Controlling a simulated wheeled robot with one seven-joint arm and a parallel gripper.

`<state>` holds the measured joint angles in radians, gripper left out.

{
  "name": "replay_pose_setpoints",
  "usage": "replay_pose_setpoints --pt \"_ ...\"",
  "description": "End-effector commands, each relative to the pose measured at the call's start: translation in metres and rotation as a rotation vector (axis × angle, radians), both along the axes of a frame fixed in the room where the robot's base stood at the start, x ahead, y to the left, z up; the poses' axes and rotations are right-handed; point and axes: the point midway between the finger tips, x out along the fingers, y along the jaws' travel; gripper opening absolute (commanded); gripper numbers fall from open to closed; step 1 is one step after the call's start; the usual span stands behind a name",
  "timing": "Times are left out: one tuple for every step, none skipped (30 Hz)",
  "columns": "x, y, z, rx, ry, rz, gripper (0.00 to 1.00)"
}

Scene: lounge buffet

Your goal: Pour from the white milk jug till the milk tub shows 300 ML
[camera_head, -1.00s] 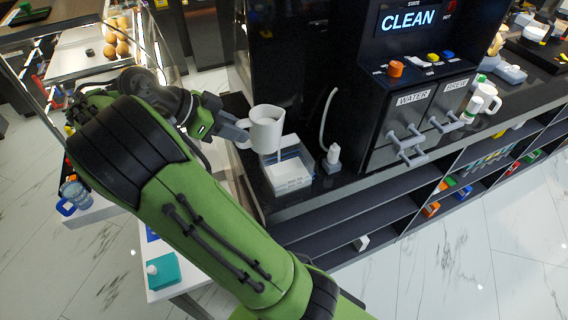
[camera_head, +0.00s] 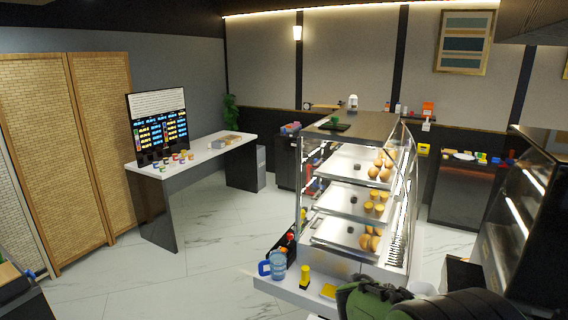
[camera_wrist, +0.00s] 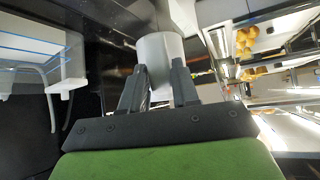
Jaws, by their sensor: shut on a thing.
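The white milk jug (camera_wrist: 160,50) is held between the two dark fingers of my gripper (camera_wrist: 157,82) in the wrist view. The tub is not visible in the head view now.
A glass pastry case (camera_head: 355,205) with several rolls stands beyond my arm. A blue-handled pitcher (camera_head: 277,266) and a yellow item (camera_head: 305,275) stand on the ledge before it. A white table (camera_head: 190,160) with a screen (camera_head: 158,125) is at left. Open floor lies between.

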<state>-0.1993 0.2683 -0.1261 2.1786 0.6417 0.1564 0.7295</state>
Motion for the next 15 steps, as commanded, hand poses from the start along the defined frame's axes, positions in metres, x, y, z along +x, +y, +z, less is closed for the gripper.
replay_pose_setpoints --pt "0.005 0.022 -0.024 0.000 0.002 0.127 0.00" --pt "0.009 0.036 -0.032 0.000 0.001 0.202 0.00" --pt "0.011 0.054 -0.042 0.000 0.001 0.294 0.00" --pt "0.012 0.068 -0.048 -0.001 0.000 0.356 0.00" --pt "0.012 0.081 -0.054 0.000 0.000 0.412 0.00" --pt "0.012 0.096 -0.059 0.000 -0.001 0.477 0.00" --pt "0.011 0.106 -0.062 -0.002 -0.003 0.518 0.00" --pt "0.010 0.114 -0.065 -0.002 -0.003 0.551 0.00" --pt "0.009 0.123 -0.067 -0.002 -0.003 0.586 0.00" --pt "0.008 0.128 -0.068 -0.003 -0.003 0.606 0.00" --pt "0.007 0.132 -0.069 -0.002 -0.004 0.620 0.00" --pt "0.007 0.134 -0.069 -0.003 -0.004 0.632 0.00" --pt "0.007 0.135 -0.069 -0.003 -0.004 0.636 0.00" --pt "0.007 0.136 -0.068 -0.003 -0.004 0.637 0.00" --pt "0.007 0.136 -0.068 -0.003 -0.005 0.637 0.00"
